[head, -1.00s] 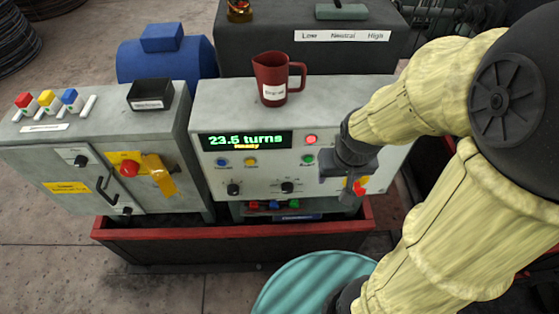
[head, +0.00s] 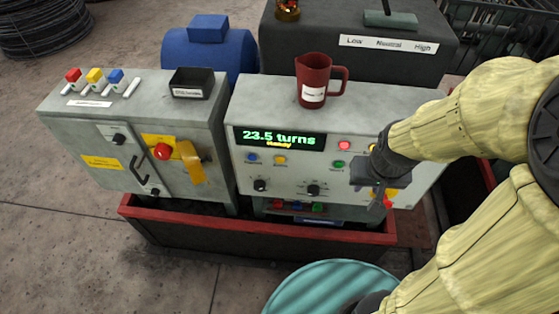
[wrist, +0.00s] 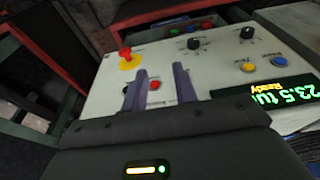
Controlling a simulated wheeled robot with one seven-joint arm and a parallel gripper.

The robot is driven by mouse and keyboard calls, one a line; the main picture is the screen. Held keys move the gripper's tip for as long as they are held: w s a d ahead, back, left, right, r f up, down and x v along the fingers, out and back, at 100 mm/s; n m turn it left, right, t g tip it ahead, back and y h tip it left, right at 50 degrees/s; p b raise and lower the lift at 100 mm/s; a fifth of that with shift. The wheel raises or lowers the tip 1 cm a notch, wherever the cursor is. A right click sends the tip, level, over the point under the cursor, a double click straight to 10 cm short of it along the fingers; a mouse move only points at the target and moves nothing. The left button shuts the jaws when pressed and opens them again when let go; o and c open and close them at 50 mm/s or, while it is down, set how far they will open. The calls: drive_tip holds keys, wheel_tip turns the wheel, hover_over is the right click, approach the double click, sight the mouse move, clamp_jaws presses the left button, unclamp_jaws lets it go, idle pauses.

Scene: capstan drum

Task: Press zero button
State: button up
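The grey control panel (head: 236,180) carries a lit display (head: 279,138) reading "23.5 turns" and "Ready". Below the display are a blue button (head: 252,157) and a yellow button (head: 279,159). A red lit button (head: 344,145) and a green button (head: 339,164) sit to its right. The button labels are too small to read, so I cannot tell which is zero. My gripper (head: 378,196) is in front of the panel's right part. In the wrist view my gripper (wrist: 160,76) has its fingers apart, with a small red button (wrist: 154,85) seen between them; contact cannot be told.
A red emergency knob (wrist: 127,54) on a yellow disc is near my fingers. Black dials (head: 313,191) line the lower panel. A red jug (head: 313,82) stands on top. A cabinet (head: 107,165) stands left, and a teal drum (head: 325,290) in front.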

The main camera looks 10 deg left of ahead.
clamp_jaws()
idle(1.4)
